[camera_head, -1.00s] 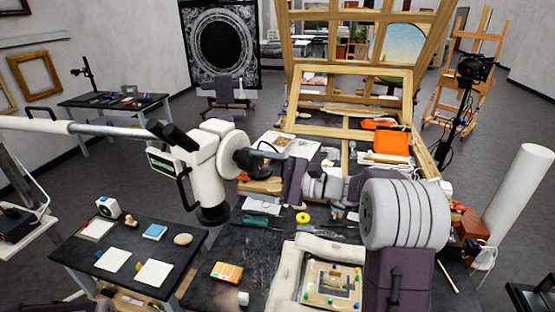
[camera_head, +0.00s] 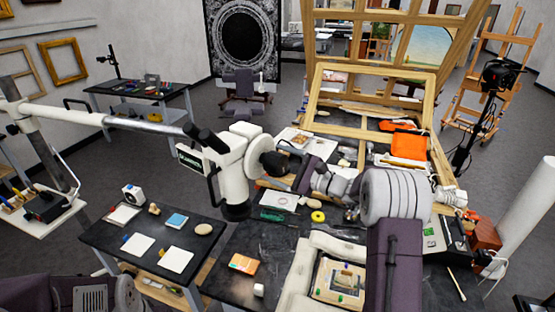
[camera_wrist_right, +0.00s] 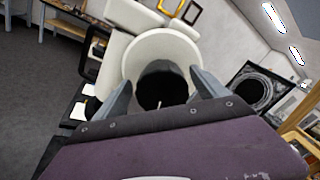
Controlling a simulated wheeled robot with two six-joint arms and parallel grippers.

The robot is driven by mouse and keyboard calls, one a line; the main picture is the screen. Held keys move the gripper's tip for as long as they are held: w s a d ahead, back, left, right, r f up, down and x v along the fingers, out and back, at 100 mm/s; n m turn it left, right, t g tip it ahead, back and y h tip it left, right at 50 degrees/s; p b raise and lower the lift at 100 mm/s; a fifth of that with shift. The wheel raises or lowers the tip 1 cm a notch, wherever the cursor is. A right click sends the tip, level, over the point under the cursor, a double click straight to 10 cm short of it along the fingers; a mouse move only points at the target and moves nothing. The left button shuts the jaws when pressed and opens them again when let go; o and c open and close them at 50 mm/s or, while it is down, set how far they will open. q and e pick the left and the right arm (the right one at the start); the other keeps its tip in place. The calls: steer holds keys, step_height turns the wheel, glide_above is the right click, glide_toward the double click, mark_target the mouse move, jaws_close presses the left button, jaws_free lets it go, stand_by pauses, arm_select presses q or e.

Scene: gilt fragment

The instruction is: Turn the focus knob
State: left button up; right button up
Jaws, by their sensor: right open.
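A white microscope (camera_head: 237,175) on a boom arm hangs over the left edge of the main bench. A round white focus knob (camera_head: 259,150) sticks out of its right side. My right gripper (camera_head: 279,162) comes in from the right, close against the knob. In the right wrist view the knob's white round rim (camera_wrist_right: 160,42) with a dark centre fills the space ahead. The two grey fingers of my right gripper (camera_wrist_right: 160,84) stand apart, one on each side of it. I cannot tell whether they touch it. My left gripper is out of view; part of my left arm shows at lower left.
The boom (camera_head: 120,122) runs left from the microscope. A small dark table (camera_head: 150,245) with cards and a stone stands at left. The bench holds a yellow ring (camera_head: 318,216), an orange box (camera_head: 243,264) and a padded frame (camera_head: 305,270). A wooden easel stands behind.

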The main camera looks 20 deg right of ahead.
steer(key=shift+a, duration=0.1)
steer(key=shift+w+d+f, duration=0.1)
steer(key=shift+d, duration=0.35)
steer(key=c, duration=1.4)
steer(key=shift+a, duration=0.1)
steer(key=shift+m+b, duration=0.5)
steer(key=shift+m, duration=2.3)
steer(key=shift+r, duration=0.2)
